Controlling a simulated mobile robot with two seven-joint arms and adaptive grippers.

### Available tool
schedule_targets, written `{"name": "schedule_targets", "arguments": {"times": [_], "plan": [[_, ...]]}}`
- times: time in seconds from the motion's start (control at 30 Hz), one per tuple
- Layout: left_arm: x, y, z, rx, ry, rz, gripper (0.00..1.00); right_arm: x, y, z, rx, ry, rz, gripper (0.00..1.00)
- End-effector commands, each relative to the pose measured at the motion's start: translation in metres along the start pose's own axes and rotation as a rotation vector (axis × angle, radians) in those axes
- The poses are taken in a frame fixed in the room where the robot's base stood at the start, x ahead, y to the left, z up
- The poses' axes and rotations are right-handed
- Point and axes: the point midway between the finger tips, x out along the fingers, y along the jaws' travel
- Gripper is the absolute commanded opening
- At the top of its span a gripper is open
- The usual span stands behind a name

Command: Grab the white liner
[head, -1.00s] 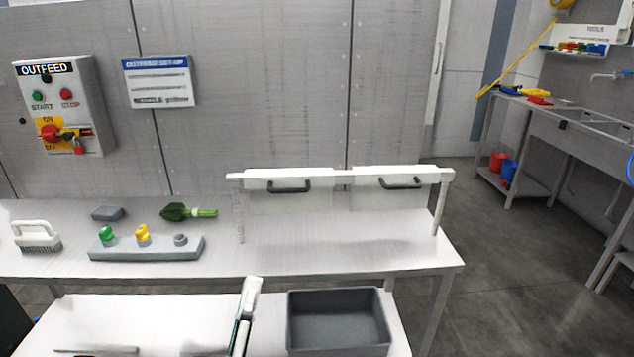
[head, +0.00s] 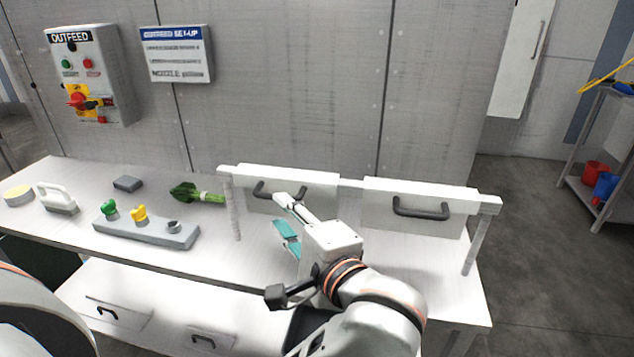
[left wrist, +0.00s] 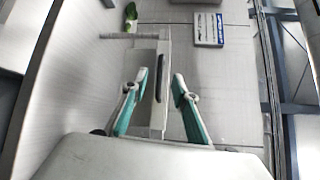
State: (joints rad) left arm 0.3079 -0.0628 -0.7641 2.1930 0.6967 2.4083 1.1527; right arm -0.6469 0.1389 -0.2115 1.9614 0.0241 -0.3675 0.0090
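Two flat white panels with dark handles hang side by side in a white rack on the bench: a left panel (head: 325,203) and a right panel (head: 385,220). I cannot tell which piece is the white liner; these panels look likeliest. My left gripper (head: 286,218) is in front of the left panel, near its dark handle (head: 262,192). In the left wrist view my left gripper (left wrist: 160,76) is open, its teal-padded fingers apart on either side of a panel's dark handle (left wrist: 159,84). Contact is not visible. My right gripper is out of view.
A rack post (head: 232,208) stands left of my gripper. A grey block (head: 150,232) with green and yellow pieces, a green tool (head: 184,192) and a white brush (head: 58,198) lie to the left. More handled panels (head: 118,312) lie on the lower shelf.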

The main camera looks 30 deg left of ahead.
Motion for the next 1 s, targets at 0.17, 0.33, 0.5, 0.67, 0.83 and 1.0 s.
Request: {"name": "schedule_targets", "arguments": {"times": [0.17,0.33,0.5,0.67,0.83,1.0], "plan": [[0.000,0.003,-0.011,-0.070,0.046,0.040,0.28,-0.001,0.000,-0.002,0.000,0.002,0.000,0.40],[0.017,0.003,-0.011,-0.069,0.044,0.040,0.28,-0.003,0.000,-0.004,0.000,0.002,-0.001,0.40],[0.031,0.000,-0.010,-0.067,0.043,0.038,0.28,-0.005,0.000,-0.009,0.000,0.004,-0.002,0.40],[0.053,-0.006,-0.007,-0.066,0.040,0.036,0.28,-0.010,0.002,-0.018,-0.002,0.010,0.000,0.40],[0.070,-0.002,-0.009,-0.064,0.043,0.038,0.28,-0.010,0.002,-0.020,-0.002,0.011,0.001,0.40],[0.075,-0.001,-0.010,-0.065,0.044,0.041,0.28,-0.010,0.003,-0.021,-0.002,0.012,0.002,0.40]]}}
